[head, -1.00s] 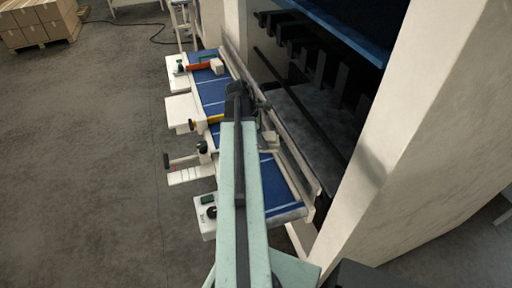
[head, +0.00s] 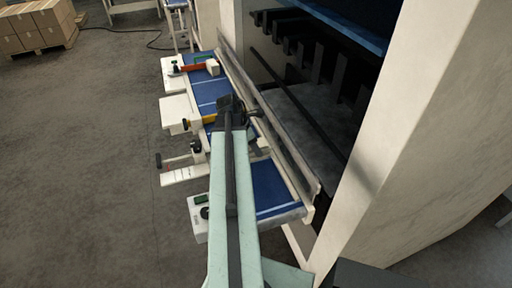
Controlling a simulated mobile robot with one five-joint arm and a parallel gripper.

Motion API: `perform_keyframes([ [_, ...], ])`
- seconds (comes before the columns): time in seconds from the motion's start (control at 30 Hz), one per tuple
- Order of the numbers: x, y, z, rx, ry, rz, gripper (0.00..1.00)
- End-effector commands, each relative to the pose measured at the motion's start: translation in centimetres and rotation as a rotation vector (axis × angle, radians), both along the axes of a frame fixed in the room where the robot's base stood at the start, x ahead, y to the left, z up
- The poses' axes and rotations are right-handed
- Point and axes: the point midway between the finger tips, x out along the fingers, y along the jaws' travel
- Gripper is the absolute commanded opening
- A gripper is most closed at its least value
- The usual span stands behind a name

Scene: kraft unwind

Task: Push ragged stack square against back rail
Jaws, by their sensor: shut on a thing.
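My gripper (head: 238,104) is at the far end of my pale green arm, over the middle of a blue-topped bench. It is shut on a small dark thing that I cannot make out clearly. The grey back rail (head: 268,118) runs along the right side of the bench, just right of my gripper. A small cream block (head: 213,68) sits near the bench's far end. Another cream piece (head: 263,143) shows beside my arm near the rail. I cannot make out a ragged stack; my arm hides part of the bench top.
The blue bench top (head: 272,188) is bare at its near end. White side units (head: 174,112) with red and yellow bars and black knobs line its left edge. A pale machine frame (head: 400,130) stands close on the right. Open floor (head: 80,170) lies left.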

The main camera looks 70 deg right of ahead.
Motion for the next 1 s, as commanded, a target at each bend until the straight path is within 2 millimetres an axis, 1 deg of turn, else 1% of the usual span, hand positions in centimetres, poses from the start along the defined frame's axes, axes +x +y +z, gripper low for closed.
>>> perform_keyframes([
  [0.03,0.0,0.0,-0.7,0.000,0.000,-0.001,0.04],
  [0.4,-0.1,0.0,-3.9,0.000,0.000,-0.002,0.04],
  [0.53,-0.1,0.0,-4.2,0.000,0.000,-0.003,0.04],
  [1.0,-0.1,0.0,-4.1,0.000,0.000,-0.004,0.04],
])
